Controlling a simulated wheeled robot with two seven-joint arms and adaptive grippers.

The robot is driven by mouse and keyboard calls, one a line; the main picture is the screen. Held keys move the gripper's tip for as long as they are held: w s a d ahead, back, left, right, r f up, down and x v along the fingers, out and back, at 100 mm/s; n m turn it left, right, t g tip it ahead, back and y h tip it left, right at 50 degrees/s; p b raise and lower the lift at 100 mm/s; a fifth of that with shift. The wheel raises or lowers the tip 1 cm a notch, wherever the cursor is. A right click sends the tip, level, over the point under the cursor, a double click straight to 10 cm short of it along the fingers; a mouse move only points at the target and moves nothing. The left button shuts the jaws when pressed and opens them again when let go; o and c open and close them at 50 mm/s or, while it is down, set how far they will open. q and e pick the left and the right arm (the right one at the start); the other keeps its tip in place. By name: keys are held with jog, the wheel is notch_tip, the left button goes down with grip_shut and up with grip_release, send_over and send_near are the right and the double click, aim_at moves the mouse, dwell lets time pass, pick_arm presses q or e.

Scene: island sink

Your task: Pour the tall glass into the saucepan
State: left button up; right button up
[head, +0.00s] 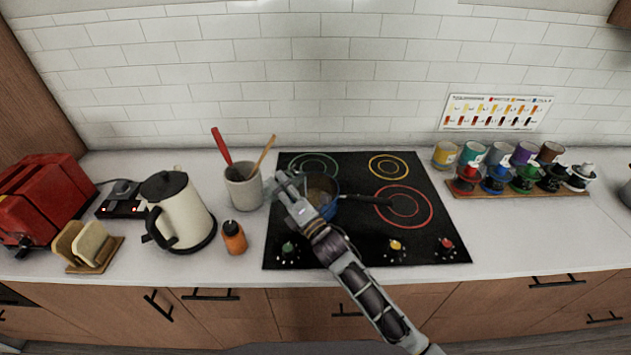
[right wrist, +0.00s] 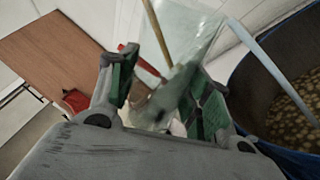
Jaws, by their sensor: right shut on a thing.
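My right gripper (head: 289,182) is at the left rim of the blue saucepan (head: 334,207) on the cooktop. In the right wrist view its green-padded fingers (right wrist: 165,92) are shut on a clear tall glass (right wrist: 192,38). The glass is see-through and hard to make out in the head view; its exact tilt and contents cannot be told. In the right wrist view the saucepan (right wrist: 251,82) is close by on the right, with tan, bubbly-looking contents in it. Its dark handle points right in the head view. My left gripper is not in view.
The black cooktop (head: 350,235) has free rings at right. Left of it stand a utensil crock (head: 243,190), an orange bottle (head: 234,238), a white kettle (head: 186,212), a toast rack (head: 92,246) and a red toaster (head: 45,195).

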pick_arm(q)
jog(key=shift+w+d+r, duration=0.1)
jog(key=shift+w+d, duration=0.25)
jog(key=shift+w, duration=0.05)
pick_arm(e)
jog(key=shift+r+m, duration=0.25)
jog(key=shift+m, duration=0.15)
jog(key=shift+w+d, duration=0.15)
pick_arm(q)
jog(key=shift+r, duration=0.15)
pick_arm(e)
jog(key=shift+r+t, duration=0.2)
jog(key=shift+t, duration=0.1)
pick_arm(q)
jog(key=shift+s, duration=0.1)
pick_arm(e)
jog(key=shift+m, duration=0.3)
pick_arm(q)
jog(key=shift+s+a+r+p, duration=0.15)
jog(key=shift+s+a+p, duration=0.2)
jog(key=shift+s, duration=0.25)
pick_arm(e)
jog(key=shift+w+d+r+m+h, duration=0.4)
jog(key=shift+d+m, duration=0.2)
jog(key=shift+m, duration=0.3)
